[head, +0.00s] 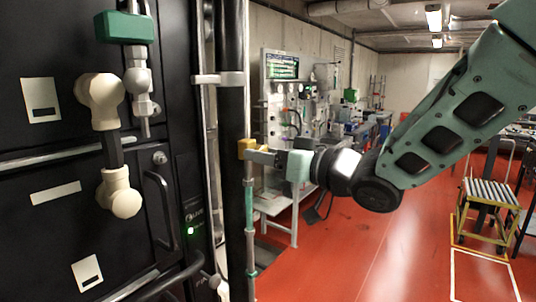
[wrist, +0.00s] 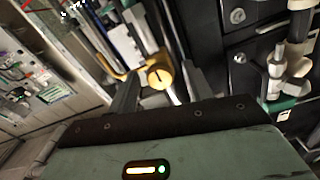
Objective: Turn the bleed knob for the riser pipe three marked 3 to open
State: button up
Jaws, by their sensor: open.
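A yellow knob (head: 245,147) sits on a thin vertical pipe (head: 250,230) with green bands, beside the black cabinet. In the wrist view the yellow knob (wrist: 160,77) shows a round face with a slot-like mark, and a yellow arm extends from it to the left. My gripper (head: 262,156) is at the knob, reaching in from the right. In the wrist view my gripper (wrist: 160,92) is open, with one finger on each side of the knob. I cannot tell whether the fingers touch it. No number 3 is legible on the pipe or knob.
A black cabinet (head: 60,230) with cream fittings (head: 101,100), a green-topped valve (head: 124,27) and handles stands close on the left. A thick dark pipe (head: 233,120) rises behind the knob. A workbench (head: 290,200) stands farther back.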

jog(key=c, duration=1)
jog(key=shift+o, duration=0.2)
jog(key=shift+f+n+b, duration=0.15)
jog(key=shift+n+b, duration=0.15)
jog(key=shift+b, duration=0.35)
jog(key=n+b, duration=3)
jog(key=n, duration=0.5)
jog(key=shift+n, duration=0.3)
